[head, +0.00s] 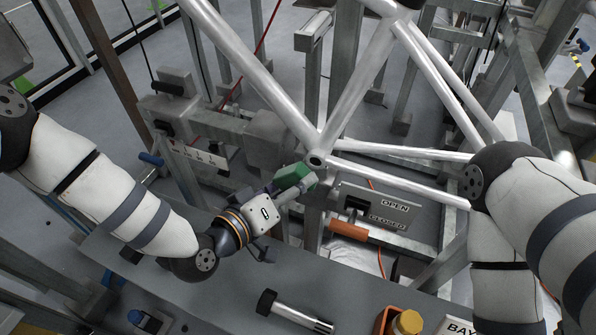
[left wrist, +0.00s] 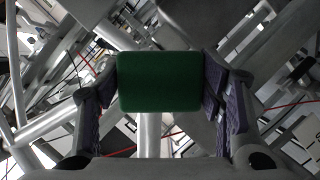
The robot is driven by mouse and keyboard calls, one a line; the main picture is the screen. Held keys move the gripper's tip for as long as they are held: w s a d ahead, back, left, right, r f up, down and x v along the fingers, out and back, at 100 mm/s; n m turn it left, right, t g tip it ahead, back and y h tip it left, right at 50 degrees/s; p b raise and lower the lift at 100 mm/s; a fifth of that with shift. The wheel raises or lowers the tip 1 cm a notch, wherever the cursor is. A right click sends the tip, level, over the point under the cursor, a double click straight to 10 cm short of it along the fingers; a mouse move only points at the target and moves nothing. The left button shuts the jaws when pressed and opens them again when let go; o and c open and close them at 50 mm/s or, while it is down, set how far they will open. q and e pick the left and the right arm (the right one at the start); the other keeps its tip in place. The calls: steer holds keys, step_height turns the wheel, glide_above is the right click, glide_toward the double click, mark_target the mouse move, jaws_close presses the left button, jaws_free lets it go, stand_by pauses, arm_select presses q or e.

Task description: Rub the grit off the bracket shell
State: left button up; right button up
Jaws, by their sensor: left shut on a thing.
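A silver bicycle frame (head: 262,78) is held in a metal stand. Its bracket shell (head: 316,159) is the short round tube where the frame tubes meet. My left gripper (head: 291,186) is shut on a green pad (head: 297,174), just below and left of the shell. In the left wrist view the green pad (left wrist: 160,82) sits between both fingers and covers part of the frame behind it. I cannot tell whether the pad touches the shell. No grit can be made out on the shell. My right arm shows at the right, but its gripper is out of view.
A grey bench (head: 235,290) lies below, with a black-and-silver tool (head: 295,311) and an orange bin (head: 381,322) holding a yellow-topped jar (head: 407,322). An OPEN/CLOSED panel (head: 400,222) and an orange handle (head: 348,229) are right of the gripper. Stand posts crowd the space behind.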

arm_select(q)
steer(key=shift+s+a, duration=0.2)
steer(key=shift+s, duration=0.3)
steer(key=shift+s+a, duration=0.2)
steer(key=shift+s, duration=0.25)
arm_select(e)
steer(key=shift+w+r, duration=0.25)
steer(key=shift+r, duration=0.05)
arm_select(q)
steer(key=s, duration=0.1)
steer(key=s+a+p, duration=0.1)
steer(key=shift+s, duration=0.4)
arm_select(e)
steer(key=shift+w+r, duration=0.35)
steer(key=shift+r, duration=0.1)
arm_select(q)
steer(key=w, duration=0.2)
steer(key=w+d, duration=0.1)
steer(key=w+d+b, duration=0.1)
steer(key=w, duration=0.1)
steer(key=shift+w+d+f, duration=0.1)
steer(key=shift+w+d, duration=0.1)
steer(key=shift+w, duration=0.15)
steer(key=shift+w+d, duration=0.15)
steer(key=shift+w, duration=0.35)
arm_select(e)
steer(key=shift+s+x, duration=0.2)
steer(key=shift+x, duration=0.75)
